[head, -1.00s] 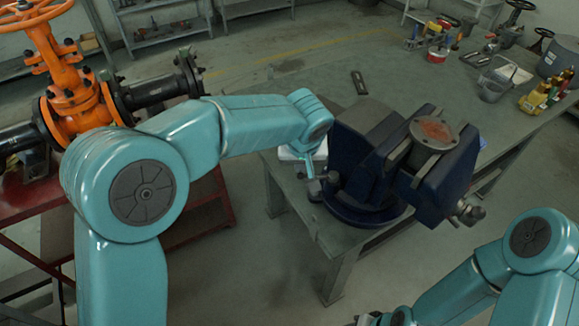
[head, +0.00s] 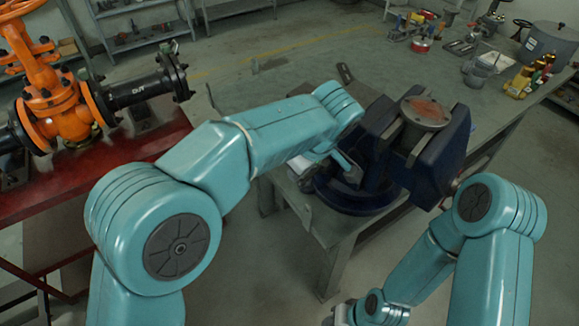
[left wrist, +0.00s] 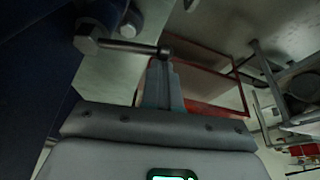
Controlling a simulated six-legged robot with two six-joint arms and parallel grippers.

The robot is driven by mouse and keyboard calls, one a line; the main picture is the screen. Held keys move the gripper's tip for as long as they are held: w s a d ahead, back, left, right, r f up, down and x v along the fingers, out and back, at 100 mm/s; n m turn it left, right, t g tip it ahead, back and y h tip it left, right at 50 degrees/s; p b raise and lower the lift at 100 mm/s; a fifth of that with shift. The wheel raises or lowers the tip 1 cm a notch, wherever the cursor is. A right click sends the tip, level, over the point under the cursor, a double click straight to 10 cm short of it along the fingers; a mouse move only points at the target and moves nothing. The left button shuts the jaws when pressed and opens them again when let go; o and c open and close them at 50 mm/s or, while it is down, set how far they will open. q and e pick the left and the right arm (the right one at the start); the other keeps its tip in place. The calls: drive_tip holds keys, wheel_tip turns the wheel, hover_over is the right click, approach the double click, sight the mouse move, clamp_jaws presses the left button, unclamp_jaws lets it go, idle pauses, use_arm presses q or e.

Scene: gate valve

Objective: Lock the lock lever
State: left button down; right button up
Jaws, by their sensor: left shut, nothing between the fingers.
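The dark blue bench vise (head: 435,165) stands at the corner of the green workbench. The lock lever (left wrist: 125,46) is a short metal rod near the vise base, with a bolt-like head at its left end and a knob at its right end. In the head view I cannot make it out behind my left arm and gripper. My left gripper (head: 346,168) is low beside the vise, shut and empty. In the left wrist view its fingers (left wrist: 164,75) reach up to the knob end; I cannot tell whether they touch it. My right gripper (head: 338,316) is small at the bottom edge, its jaws unclear.
A round metal flanged part (head: 425,112) is held in the vise jaws. An orange gate valve (head: 58,110) sits on the red table (head: 60,185) at left. The floor before the bench is clear.

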use_arm(q)
drive_tip(key=shift+s+d, duration=0.2)
drive_tip(key=shift+d, duration=0.05)
drive_tip(key=shift+s+f, duration=0.1)
idle(0.4)
